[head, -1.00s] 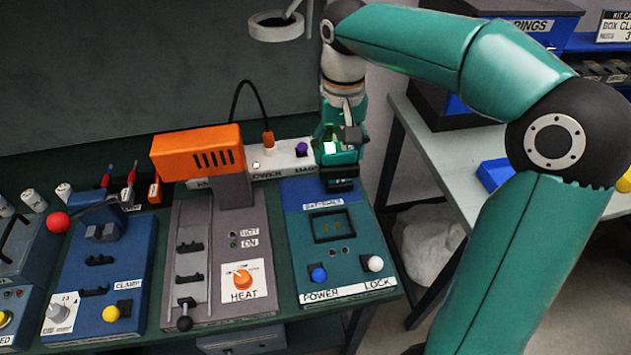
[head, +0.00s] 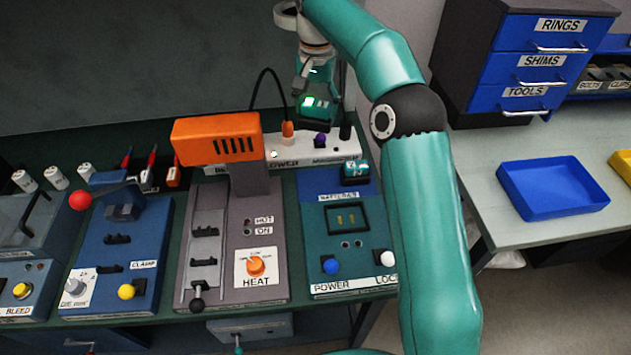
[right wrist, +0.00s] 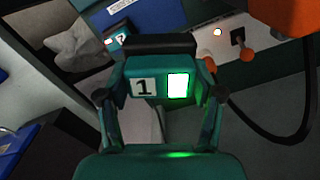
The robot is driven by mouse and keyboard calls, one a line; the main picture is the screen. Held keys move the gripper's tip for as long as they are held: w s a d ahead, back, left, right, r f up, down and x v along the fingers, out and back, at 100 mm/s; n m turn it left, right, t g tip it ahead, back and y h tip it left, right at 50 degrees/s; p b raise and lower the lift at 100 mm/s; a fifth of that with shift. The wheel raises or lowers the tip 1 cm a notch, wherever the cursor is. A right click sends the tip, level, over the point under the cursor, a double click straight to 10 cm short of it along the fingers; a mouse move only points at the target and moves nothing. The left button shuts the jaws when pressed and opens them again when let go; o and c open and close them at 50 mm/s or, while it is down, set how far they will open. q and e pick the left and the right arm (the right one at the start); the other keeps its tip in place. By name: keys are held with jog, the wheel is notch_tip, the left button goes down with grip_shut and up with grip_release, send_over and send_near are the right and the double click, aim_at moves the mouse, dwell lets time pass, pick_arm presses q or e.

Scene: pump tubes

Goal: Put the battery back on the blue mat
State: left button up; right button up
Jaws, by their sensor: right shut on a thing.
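My right gripper (head: 316,98) is shut on a dark battery (right wrist: 143,87) marked "1" with a lit green window. A blue area (head: 318,184), seemingly the mat, lies at the back of the battery panel. A second battery (head: 355,170), marked "2", rests at its right end. The panel's square socket (head: 345,218) is empty, with its contacts showing. My left gripper is not in view.
The white power strip (head: 300,150) with plugs and a black cable stands behind the panel. The orange heater head (head: 216,138) rises to the left. A blue tray (head: 553,188) and a drawer cabinet (head: 530,60) are on the right table.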

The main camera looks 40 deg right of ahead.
notch_tip(320, 180, down, 20)
jog(key=shift+f, duration=0.25)
dwell(0.4)
jog(key=o, duration=1.6)
jog(key=shift+f, duration=0.1)
notch_tip(320, 180, up, 12)
jog(key=shift+r+b, duration=0.1)
jog(key=shift+b, duration=0.4)
